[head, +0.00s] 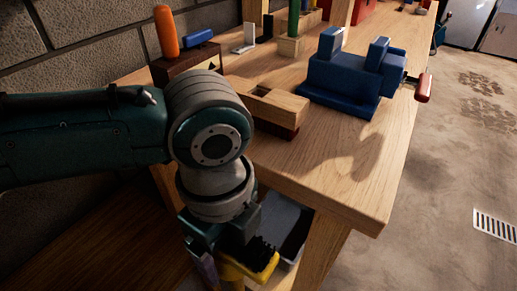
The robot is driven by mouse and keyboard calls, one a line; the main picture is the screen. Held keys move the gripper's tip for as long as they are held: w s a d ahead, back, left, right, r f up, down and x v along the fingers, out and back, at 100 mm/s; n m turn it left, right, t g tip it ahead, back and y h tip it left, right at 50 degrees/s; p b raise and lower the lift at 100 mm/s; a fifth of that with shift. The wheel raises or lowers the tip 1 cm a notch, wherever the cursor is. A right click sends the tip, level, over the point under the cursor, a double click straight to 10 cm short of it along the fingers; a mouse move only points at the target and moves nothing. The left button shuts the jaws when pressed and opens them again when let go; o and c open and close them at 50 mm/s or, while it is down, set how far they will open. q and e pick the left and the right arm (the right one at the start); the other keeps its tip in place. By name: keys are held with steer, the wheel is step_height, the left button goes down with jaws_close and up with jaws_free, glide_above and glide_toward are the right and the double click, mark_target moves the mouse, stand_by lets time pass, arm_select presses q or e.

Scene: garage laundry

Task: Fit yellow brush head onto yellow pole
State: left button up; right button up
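My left gripper (228,255) points down beside the front left of the workbench, below its top. A yellow piece (248,268) with black bristle-like tufts (262,248) shows right at the gripper's end; it looks like the yellow brush head. The gripper's fingers are mostly hidden by its body and the dark shadow, so I cannot tell if they are closed on the piece. No yellow pole can be made out. My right gripper is not in view.
The wooden workbench (345,185) holds a blue vise (345,75) with a red handle (424,88), a wooden block with a hole (268,100) and an orange handle (166,32). A grey bin (290,228) sits under the bench. Concrete floor (440,200) is open on the right.

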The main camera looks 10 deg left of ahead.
arm_select(q)
steer(key=shift+o, duration=0.7)
